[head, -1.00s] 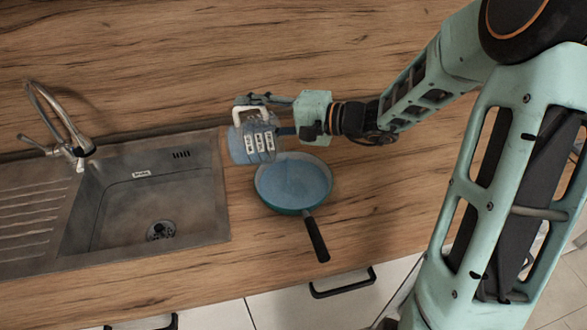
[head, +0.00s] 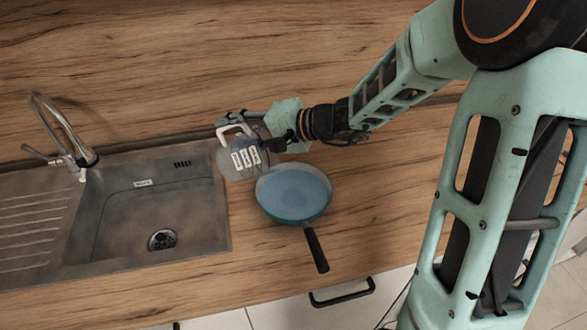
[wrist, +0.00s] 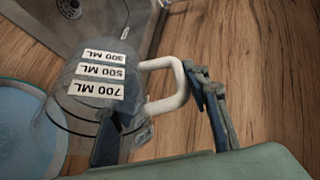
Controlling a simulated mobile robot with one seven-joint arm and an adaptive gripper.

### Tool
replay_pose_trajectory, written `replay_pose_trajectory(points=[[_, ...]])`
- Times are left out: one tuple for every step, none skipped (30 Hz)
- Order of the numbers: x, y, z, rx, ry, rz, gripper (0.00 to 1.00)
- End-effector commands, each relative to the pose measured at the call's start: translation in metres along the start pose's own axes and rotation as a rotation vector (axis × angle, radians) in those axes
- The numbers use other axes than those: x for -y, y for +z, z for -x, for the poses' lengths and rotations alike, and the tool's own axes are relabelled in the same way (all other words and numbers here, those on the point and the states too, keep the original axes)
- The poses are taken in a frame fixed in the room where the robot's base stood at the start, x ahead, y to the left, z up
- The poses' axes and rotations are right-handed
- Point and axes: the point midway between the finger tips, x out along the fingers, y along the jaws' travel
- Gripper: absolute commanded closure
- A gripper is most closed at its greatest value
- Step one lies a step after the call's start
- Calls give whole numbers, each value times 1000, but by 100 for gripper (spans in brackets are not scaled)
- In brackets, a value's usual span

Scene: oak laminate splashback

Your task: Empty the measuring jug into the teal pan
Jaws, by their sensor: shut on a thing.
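The measuring jug (head: 241,160) is see-through grey with a white handle and white volume labels. It is tilted above the worktop, at the upper left of the pan, and no liquid shows clearly in it. My gripper (head: 250,126) is shut on the jug at its handle side. In the wrist view the fingers (wrist: 160,120) lie on either side of the white handle (wrist: 168,82); exact contact is unclear. The teal pan (head: 293,193) sits on the worktop with its black handle towards the front. Its inside looks blue. Its edge shows at left in the wrist view (wrist: 22,125).
A grey sink (head: 140,215) with a chrome tap (head: 72,150) is on the left, close to the jug and pan. The oak worktop (head: 390,180) is clear right of the pan. The oak splashback (head: 220,60) rises behind.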

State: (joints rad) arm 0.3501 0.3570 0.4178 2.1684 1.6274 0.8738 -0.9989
Motion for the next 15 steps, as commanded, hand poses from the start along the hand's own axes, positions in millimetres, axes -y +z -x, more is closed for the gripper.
replay_pose_trajectory(points=[[-6,2,-4,-1,19,7,100],[-6,1,-4,-2,21,5,100],[-6,1,-4,-2,21,4,100],[-6,1,-4,-2,22,4,100],[-7,1,-4,-2,26,6,100],[-7,2,-6,-2,32,9,100],[-7,2,-7,-2,38,12,100],[-7,3,-8,-2,46,16,100],[-8,4,-10,-3,60,23,100],[-9,5,-12,-3,72,29,100],[-10,6,-14,-3,86,34,100],[-11,7,-17,-4,107,44,100],[-12,7,-19,-6,124,52,100],[-12,8,-22,-6,141,57,100],[-14,10,-25,-7,165,68,100]])
